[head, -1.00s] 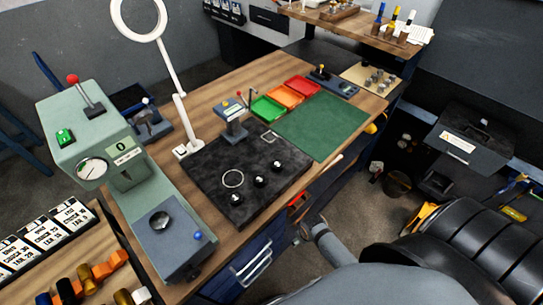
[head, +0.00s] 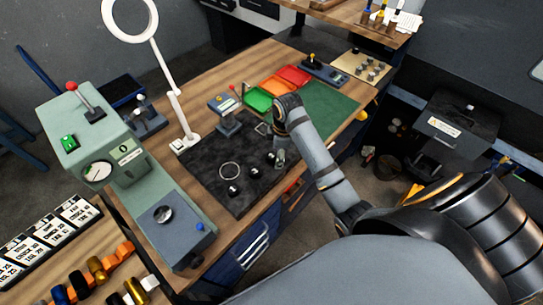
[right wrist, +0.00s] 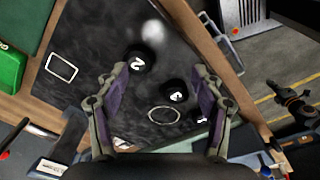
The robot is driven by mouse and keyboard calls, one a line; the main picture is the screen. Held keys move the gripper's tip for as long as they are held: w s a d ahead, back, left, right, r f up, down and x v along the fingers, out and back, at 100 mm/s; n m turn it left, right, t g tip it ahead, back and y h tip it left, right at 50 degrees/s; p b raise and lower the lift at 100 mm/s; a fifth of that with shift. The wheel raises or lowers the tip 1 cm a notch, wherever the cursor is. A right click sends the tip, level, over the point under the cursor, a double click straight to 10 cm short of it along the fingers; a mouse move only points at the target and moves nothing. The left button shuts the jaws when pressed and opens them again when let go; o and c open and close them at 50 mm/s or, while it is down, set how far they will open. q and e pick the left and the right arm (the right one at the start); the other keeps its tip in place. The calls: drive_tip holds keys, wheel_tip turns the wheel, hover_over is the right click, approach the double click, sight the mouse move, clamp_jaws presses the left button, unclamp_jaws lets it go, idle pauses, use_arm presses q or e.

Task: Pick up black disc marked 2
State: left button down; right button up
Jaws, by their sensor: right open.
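The black disc marked 2 (right wrist: 140,62) lies on a dark mottled plate (right wrist: 85,25) in the right wrist view. It is the disc nearest the white square outline, and in the head view it is the rearmost of three (head: 271,157). My right gripper (right wrist: 160,70) is open and empty above the plate, its fingers spread over the disc area. Disc 2 shows near the left fingertip. In the head view my right gripper (head: 280,158) hangs just beside the disc and partly hides the plate edge. My left gripper is not in view.
Discs marked 3 (right wrist: 177,95) and 1 (right wrist: 200,117) lie close by in a row. A white ring outline (head: 229,170) and square outline mark the plate. A small grey stand (head: 225,110), a lamp and a green press (head: 120,150) stand around it.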

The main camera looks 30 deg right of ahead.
drive_tip(key=w+r+n+g, duration=0.1)
drive_tip(key=w+r+n, duration=0.3)
drive_tip(key=w+r, duration=0.1)
drive_tip(key=b, duration=0.5)
hover_over(272, 156)
drive_tip(key=shift+y, duration=0.4)
drive_tip(key=f, duration=0.5)
drive_tip(key=shift+w+d, duration=0.15)
drive_tip(key=shift+w, duration=0.25)
drive_tip(key=shift+f, duration=0.1)
drive_tip(key=f+b, duration=0.2)
drive_tip(key=s+f+b, duration=0.1)
drive_tip(key=shift+f+b, duration=0.4)
drive_tip(key=shift+w+f+p, duration=0.1)
drive_tip(key=shift+f+p, duration=0.15)
drive_tip(key=shift+p, duration=0.25)
drive_tip(key=shift+w+f, duration=0.1)
drive_tip(key=shift+f, duration=0.2)
clamp_jaws()
drive_tip(key=shift+r, duration=0.1)
